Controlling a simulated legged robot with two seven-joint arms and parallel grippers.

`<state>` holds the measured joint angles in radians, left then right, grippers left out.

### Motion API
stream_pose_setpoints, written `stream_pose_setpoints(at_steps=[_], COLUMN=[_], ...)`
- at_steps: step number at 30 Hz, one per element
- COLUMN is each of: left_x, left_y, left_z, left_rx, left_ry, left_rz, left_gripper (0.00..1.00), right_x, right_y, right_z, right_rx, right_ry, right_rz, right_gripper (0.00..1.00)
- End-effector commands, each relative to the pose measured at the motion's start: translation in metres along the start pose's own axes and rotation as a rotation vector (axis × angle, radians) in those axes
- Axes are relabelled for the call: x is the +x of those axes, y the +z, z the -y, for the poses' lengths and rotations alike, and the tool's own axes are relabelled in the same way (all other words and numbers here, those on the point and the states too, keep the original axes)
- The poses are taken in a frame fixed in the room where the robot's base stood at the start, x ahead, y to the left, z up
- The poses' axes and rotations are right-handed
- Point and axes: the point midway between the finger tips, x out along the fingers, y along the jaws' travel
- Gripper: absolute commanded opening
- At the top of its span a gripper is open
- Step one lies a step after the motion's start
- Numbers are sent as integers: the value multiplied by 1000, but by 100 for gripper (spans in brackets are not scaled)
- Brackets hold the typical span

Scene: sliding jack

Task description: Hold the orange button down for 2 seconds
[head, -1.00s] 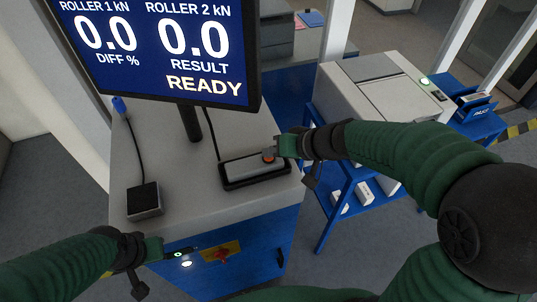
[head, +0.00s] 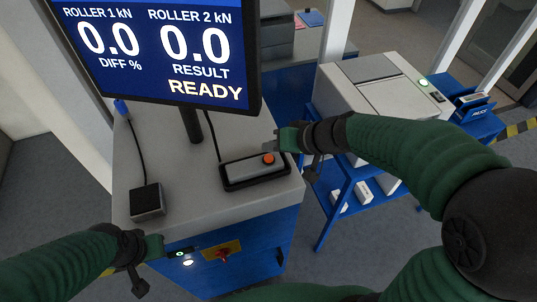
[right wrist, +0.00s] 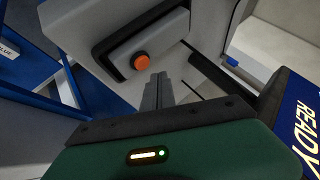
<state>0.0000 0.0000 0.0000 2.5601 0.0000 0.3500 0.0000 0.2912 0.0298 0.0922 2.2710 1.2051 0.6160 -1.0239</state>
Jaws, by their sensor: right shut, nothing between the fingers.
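The orange button (head: 268,158) sits at the right end of a grey bar on a black base (head: 238,183) on the cabinet top. My right gripper (head: 281,141) is shut and empty just behind and to the right of the button in the head view. In the right wrist view the closed fingers (right wrist: 157,82) point toward the orange button (right wrist: 140,61), with a small gap visible beside it. My left gripper (head: 186,254) is at the lower left, in front of the blue cabinet front; its fingers are too small to judge.
A monitor (head: 165,50) reading 0.0, 0.0 and READY stands behind the button. A small black-and-grey box (head: 147,201) with a cable sits on the grey cabinet top (head: 200,212). A red knob (head: 222,254) is on the cabinet front. A grey printer-like machine (head: 385,85) stands at right.

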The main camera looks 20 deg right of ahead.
Motion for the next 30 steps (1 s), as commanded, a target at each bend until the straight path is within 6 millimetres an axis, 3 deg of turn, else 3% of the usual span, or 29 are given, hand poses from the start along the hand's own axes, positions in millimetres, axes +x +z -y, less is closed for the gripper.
stream_pose_setpoints(at_steps=[10, 25, 28, 30], left_x=[-26, -26, -26, -26], left_y=[-6, -6, -6, -6], left_z=[0, 0, 0, 0], left_rx=[0, 0, 0, 0], left_ry=[0, 0, 0, 0], left_rz=[0, 0, 0, 0], left_gripper=[0, 0, 0, 0], right_x=[-28, -28, -24, -19], right_y=[-20, -19, 0, 30], right_z=[20, 20, 13, -1], right_rx=[-2, -1, 0, -4], right_ry=[0, 2, 39, 107], right_rz=[0, 3, 53, 131], right_gripper=[0, 0, 0, 0])
